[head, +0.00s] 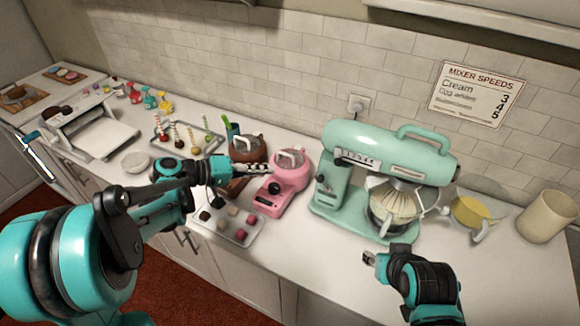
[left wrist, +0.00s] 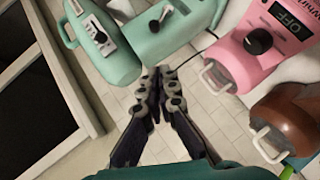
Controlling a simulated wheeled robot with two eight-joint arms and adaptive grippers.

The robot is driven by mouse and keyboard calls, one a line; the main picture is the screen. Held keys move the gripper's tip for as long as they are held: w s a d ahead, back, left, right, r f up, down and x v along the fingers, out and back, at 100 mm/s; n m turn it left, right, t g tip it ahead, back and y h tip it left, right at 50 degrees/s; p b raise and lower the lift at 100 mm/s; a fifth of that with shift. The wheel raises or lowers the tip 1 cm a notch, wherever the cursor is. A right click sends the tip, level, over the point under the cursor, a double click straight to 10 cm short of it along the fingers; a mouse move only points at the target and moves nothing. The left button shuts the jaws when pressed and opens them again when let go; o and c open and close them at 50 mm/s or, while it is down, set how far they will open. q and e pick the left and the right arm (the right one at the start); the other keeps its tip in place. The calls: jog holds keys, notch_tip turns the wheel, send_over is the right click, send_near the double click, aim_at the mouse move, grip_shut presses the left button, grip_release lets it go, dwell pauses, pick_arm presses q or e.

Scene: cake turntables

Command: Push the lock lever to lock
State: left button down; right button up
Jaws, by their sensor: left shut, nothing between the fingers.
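The mint-green stand mixer (head: 385,143) stands on the counter with its head down over a bowl (head: 392,218). A small dark knob or lever (head: 321,178) shows on the left side of its stand. It also shows in the left wrist view (left wrist: 163,15); I cannot tell its setting. My left gripper (head: 264,168) is shut and empty, in front of the pink machine (head: 290,180) and left of the mixer, apart from the lever. Its closed fingers also show in the left wrist view (left wrist: 158,88). My right gripper (head: 369,257) is low, in front of the mixer; its jaw opening is unclear.
A brown machine (head: 247,150) stands beside the pink one. A tray of sweets (head: 243,234) lies in front of them. A yellow bowl (head: 470,211) and a cream canister (head: 546,215) stand right of the mixer. A speed sign (head: 475,95) hangs on the wall.

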pick_arm(q)
jog(key=shift+w+a+r, duration=0.1)
dwell(0.3)
jog(key=b, duration=0.3)
send_near(324, 185)
jog(key=shift+w+d+r, duration=0.25)
jog(key=shift+w+d, duration=0.5)
jog(key=shift+w, duration=0.25)
jog(key=shift+w+d+r, duration=0.3)
jog(key=shift+w+d, duration=0.45)
jog(key=shift+w, duration=0.25)
jog(key=shift+r+p, duration=0.15)
jog(key=shift+p, duration=0.2)
jog(key=shift+s+d+r+m, duration=0.1)
jog(key=shift+s+d+m, duration=0.05)
jog(key=shift+d+m, duration=0.15)
jog(key=shift+r+y+p, duration=0.1)
jog(key=shift+y+p, duration=0.3)
jog(key=shift+p, duration=0.05)
